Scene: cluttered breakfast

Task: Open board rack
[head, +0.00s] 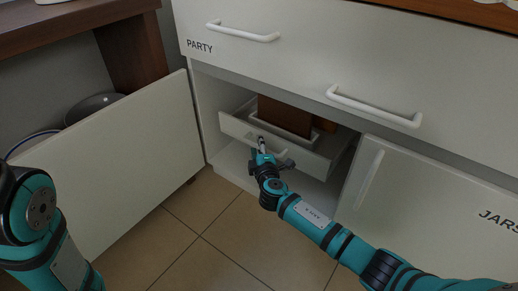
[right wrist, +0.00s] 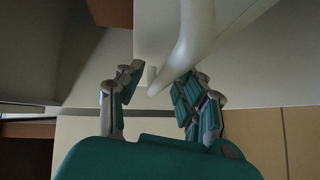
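The board rack (head: 305,158) is a white pull-out drawer inside the open lower cabinet, with brown boards (head: 284,115) standing in it. Its front sits near the cabinet opening. My right gripper (head: 262,150) is at the rack's front, by its handle. In the right wrist view the white handle (right wrist: 194,45) comes down between the two spread fingers of my right gripper (right wrist: 158,92). The handle lies close to the right finger, with a gap to the left finger. The gripper is open around the handle. My left gripper is out of view; only part of my left arm shows.
The cabinet door (head: 120,165) stands swung open at the left. The PARTY drawer (head: 290,55) above and the JARS door (head: 430,205) at the right are shut. The tiled floor (head: 205,225) in front is clear. A wooden shelf unit (head: 75,30) stands at the left.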

